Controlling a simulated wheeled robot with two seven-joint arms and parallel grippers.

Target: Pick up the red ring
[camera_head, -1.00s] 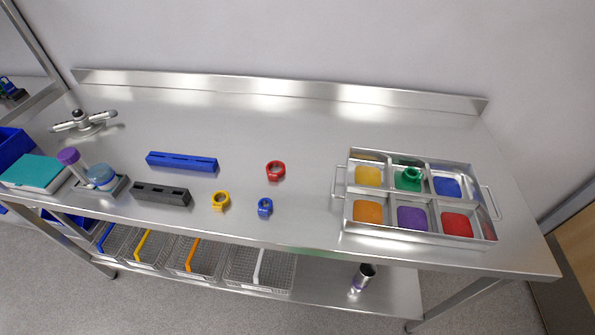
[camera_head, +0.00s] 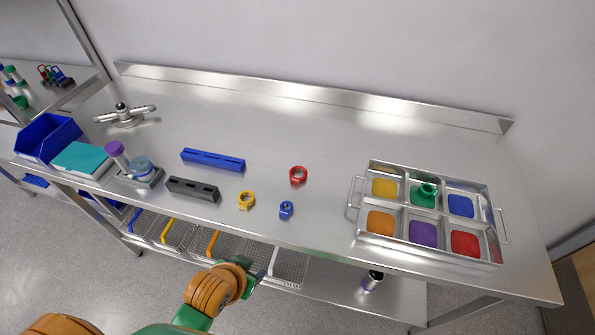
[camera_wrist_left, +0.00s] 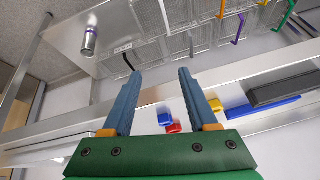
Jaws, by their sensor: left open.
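The red ring (camera_head: 298,175) lies on the steel table, right of the blue slotted block and behind the small blue ring (camera_head: 286,209). A yellow ring (camera_head: 246,200) lies to its front left. In the left wrist view the red ring (camera_wrist_left: 173,127) shows small beyond the fingers, beside the blue ring (camera_wrist_left: 164,119). My left gripper (camera_wrist_left: 157,75) is open and empty. In the head view the left gripper (camera_head: 258,277) is in front of the table's front edge, well apart from the red ring. My right gripper is not in view.
A six-compartment tray (camera_head: 353,205) with coloured pads stands at the right, a green ring (camera_head: 425,190) in its green compartment. A blue slotted block (camera_head: 212,160) and a dark block (camera_head: 192,189) lie left. Wire baskets (camera_head: 290,267) sit below. The table behind the rings is clear.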

